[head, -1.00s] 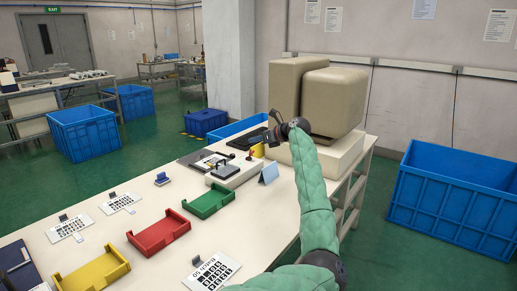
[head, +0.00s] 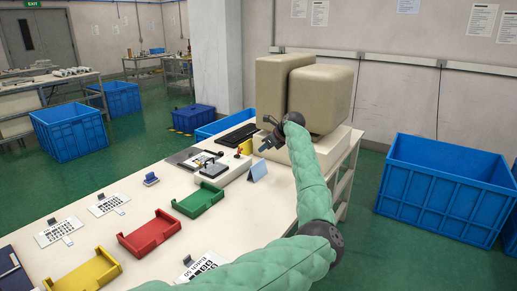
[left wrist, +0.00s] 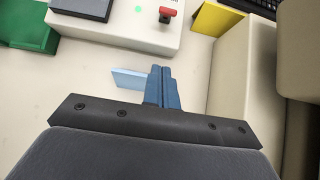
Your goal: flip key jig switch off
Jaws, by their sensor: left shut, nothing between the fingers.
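The key jig (head: 227,174) is a white box with a dark pad on top, standing on the table near the beige machine. Its red switch (head: 239,152) sits at the far end; in the left wrist view the red switch (left wrist: 167,14) is at the top, beside a lit green lamp (left wrist: 138,9). I cannot tell which way the lever is set. My left gripper (head: 262,150) hangs above the table to the right of the jig, apart from the switch. In the left wrist view its blue fingers (left wrist: 163,80) are together and empty. My right gripper is not seen.
A light blue folded card (head: 258,171) stands below the gripper, right of the jig. A yellow piece (left wrist: 218,18) is beyond it. The beige machine (head: 320,95) blocks the back right. Green (head: 200,200), red (head: 150,235) and yellow (head: 95,272) trays line the table.

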